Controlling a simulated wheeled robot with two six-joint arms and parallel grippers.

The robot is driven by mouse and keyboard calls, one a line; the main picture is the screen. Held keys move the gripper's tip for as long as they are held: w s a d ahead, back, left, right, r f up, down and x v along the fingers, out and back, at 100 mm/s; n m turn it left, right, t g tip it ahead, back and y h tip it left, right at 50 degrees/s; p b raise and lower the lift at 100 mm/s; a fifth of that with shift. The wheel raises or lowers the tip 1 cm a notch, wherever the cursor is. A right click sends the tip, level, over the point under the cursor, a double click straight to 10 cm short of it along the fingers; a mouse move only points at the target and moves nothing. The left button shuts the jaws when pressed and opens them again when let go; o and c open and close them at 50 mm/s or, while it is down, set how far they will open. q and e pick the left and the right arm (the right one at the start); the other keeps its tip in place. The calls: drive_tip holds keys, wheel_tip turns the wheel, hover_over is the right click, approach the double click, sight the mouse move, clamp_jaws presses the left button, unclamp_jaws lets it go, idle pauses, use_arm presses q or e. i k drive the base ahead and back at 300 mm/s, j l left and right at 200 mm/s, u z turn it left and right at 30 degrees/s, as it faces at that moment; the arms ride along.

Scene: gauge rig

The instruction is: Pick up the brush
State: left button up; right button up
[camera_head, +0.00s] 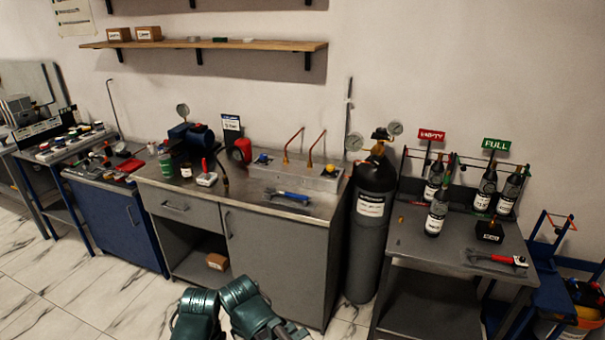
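I cannot tell for certain which item is the brush. A small red-handled item with a pale base (206,177) stands on the grey workbench and may be the brush. A blue-handled tool (290,197) lies near the front edge of the same bench. A red-handled tool (498,260) lies on the right-hand table. Dark teal parts of my arms show at the bottom centre, in front of the bench and well apart from these items. No gripper fingertips can be made out.
The grey workbench (262,212) also carries bottles, a pump with a gauge, and a metal block with copper pipes. A black gas cylinder (373,215) stands between it and the right-hand table (412,243). Bottles stand on that table. The tiled floor (92,290) at left is clear.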

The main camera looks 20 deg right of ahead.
sight(206, 175)
drive_tip(key=i+u, duration=0.1)
drive_tip(key=i, duration=0.5)
drive_tip(key=i+u, duration=0.1)
drive_tip(key=i, duration=0.55)
drive_tip(key=i+l+u, duration=0.1)
drive_tip(key=i, duration=0.5)
drive_tip(key=i+l+u, duration=0.1)
drive_tip(key=i, duration=0.5)
drive_tip(key=l, duration=0.1)
